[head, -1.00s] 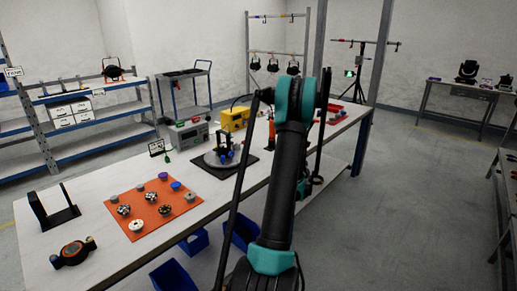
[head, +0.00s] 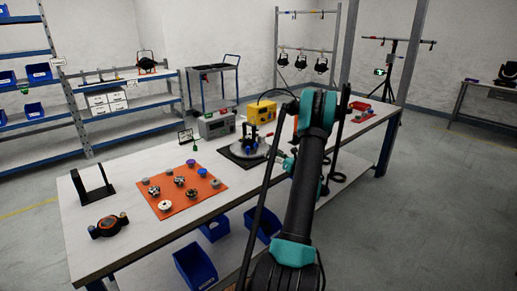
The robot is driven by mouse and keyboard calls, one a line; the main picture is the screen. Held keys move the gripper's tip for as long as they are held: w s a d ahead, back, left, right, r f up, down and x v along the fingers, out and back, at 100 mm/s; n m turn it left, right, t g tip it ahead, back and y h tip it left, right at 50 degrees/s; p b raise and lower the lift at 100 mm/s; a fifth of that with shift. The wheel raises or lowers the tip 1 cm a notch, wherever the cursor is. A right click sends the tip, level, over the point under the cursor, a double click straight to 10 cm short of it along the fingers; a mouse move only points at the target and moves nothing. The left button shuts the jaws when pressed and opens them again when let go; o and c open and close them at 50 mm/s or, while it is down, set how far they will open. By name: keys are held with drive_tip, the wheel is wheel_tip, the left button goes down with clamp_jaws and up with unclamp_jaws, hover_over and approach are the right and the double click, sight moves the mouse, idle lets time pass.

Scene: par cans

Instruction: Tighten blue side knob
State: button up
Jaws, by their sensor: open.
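A small black fixture (head: 253,134) with blue parts stands upright on a round grey turntable (head: 262,152) on a black mat near the middle of the workbench. The blue parts low on its sides look like knobs, but they are too small to tell how tight they are. My arm rises through the foreground and bends at a teal elbow, right of the turntable. A little of my far arm shows beside the upper arm. My gripper's fingers are hidden behind my arm, so I cannot see them against the fixture.
An orange mat (head: 205,199) with several loose knobs lies left on the workbench (head: 140,232). A grey instrument (head: 216,124) and a yellow box (head: 262,112) stand behind the turntable. Blue bins (head: 195,266) sit below.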

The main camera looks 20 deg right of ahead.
sight(257, 146)
drive_tip(key=x, duration=1.1)
clamp_jaws()
